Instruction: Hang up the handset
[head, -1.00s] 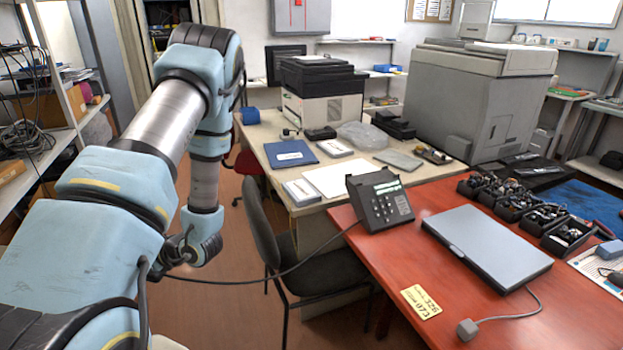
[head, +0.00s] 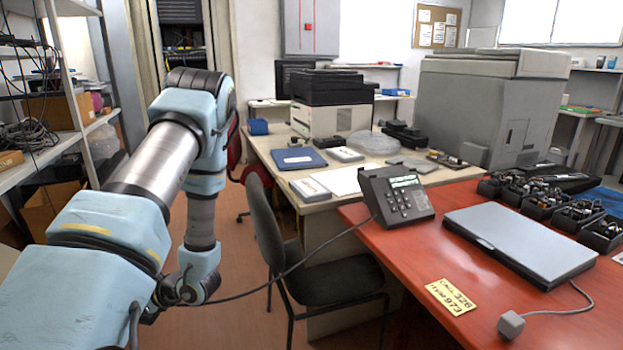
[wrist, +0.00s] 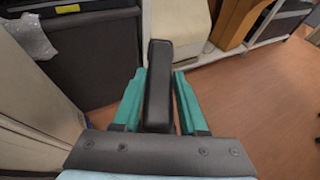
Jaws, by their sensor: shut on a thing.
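The black handset (wrist: 158,85) is held upright in the picture between the teal fingers of my gripper (wrist: 159,74) in the wrist view. My gripper is shut on it. In the head view the gripper is low at the left, mostly hidden by my own arm. The dark desk phone (head: 397,195), with a lit display and keys, stands tilted at the left back corner of the red desk (head: 400,250). A dark cord (head: 290,271) runs from the phone down to my gripper. The gripper is well left of the phone and lower than the desk top.
A dark chair (head: 325,280) stands between my arm and the red desk. A closed laptop (head: 520,243), a yellow note (head: 451,297) and several parts bins (head: 548,205) are on the desk. A beige table (head: 262,150) with a printer is behind. Shelves (head: 60,150) stand at left.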

